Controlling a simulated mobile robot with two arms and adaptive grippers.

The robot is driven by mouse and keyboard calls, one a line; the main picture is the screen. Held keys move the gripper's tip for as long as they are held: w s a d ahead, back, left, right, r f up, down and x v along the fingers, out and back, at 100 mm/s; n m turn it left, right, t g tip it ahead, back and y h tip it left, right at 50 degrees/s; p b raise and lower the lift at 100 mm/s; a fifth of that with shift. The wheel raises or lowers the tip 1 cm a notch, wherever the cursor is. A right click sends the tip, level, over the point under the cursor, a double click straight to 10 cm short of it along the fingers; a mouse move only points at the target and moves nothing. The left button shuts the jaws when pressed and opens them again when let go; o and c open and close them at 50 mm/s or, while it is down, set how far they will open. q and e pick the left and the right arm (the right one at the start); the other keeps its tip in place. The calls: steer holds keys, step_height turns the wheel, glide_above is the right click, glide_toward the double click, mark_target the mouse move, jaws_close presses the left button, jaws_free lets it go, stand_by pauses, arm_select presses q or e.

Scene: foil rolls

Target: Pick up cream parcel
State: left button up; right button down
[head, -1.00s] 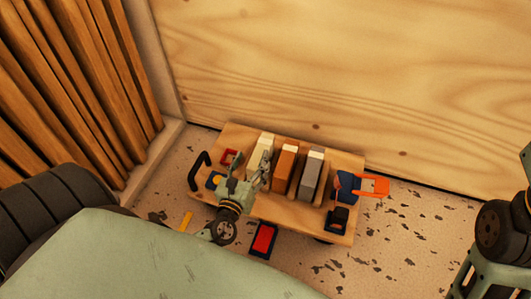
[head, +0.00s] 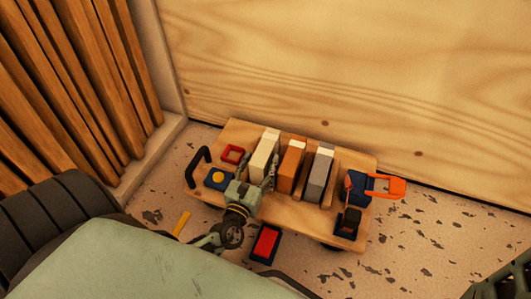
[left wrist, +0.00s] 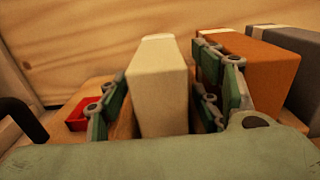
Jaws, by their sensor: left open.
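The cream parcel (head: 264,152) stands upright on a small wooden cart (head: 285,218), at the left end of a row of parcels. In the left wrist view the cream parcel (left wrist: 158,90) is in the middle of the picture. My left gripper (head: 257,178) is open, with one finger on each side of the parcel's near end. In the left wrist view the left gripper (left wrist: 162,98) shows a gap between its left finger and the parcel; its right finger lies between the cream and orange parcels. My right gripper is not in view.
An orange parcel (head: 289,168) and a grey parcel (head: 319,175) stand to the right. A red frame (head: 233,154), a blue block with a yellow top (head: 218,178) and a black handle (head: 196,166) are left. An orange piece (head: 385,187) juts past the cart's right side.

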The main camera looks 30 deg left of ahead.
mark_target(266, 151)
arm_select(q)
steer(key=shift+b+x, duration=0.9)
steer(key=shift+x, duration=1.75)
steer(key=shift+c, duration=0.3)
jaws_close()
